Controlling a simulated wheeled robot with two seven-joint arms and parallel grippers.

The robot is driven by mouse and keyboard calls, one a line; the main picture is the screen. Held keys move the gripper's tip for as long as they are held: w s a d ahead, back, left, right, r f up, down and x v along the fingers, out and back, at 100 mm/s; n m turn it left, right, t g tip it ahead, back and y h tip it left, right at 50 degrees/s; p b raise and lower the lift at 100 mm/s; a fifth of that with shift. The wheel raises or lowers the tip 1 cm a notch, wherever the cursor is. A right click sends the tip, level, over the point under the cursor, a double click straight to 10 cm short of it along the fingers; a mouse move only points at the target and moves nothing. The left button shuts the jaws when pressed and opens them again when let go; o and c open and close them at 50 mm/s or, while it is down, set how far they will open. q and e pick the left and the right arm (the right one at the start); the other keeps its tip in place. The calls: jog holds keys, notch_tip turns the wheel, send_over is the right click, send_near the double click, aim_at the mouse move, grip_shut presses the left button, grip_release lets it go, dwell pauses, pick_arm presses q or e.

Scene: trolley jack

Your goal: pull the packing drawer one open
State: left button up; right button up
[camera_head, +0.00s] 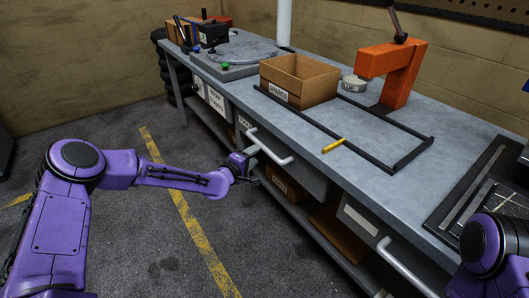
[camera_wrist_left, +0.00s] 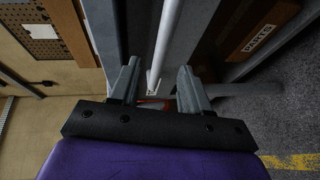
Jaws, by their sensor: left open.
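The packing drawer's front (camera_head: 295,170) is below the bench top, with a partly hidden label at its left end. It looks flush with the bench. Its pale bar handle (camera_head: 272,149) stands out from the front. My left gripper (camera_head: 251,166) is at the handle's left end. In the left wrist view my left gripper (camera_wrist_left: 159,80) is open, and the handle (camera_wrist_left: 163,45) runs lengthwise between its two fingers, with gaps visible on both sides. Whether a finger touches the handle cannot be told. My right gripper is out of view; only part of my right arm shows at bottom right.
The workbench (camera_head: 350,120) carries an open spares box (camera_head: 300,82), an orange press (camera_head: 395,72), a black frame and a yellow marker (camera_head: 333,145). Another drawer handle (camera_head: 405,267) is nearer, at right. Boxes sit on the lower shelf. The floor (camera_head: 150,230) before the bench is clear.

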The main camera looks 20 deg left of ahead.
aim_at(263, 149)
pick_arm(q)
jog(key=x, duration=0.8)
jog(key=shift+s+f+b, duration=0.1)
jog(key=shift+f+b, duration=0.05)
jog(key=shift+b, duration=0.2)
grip_shut()
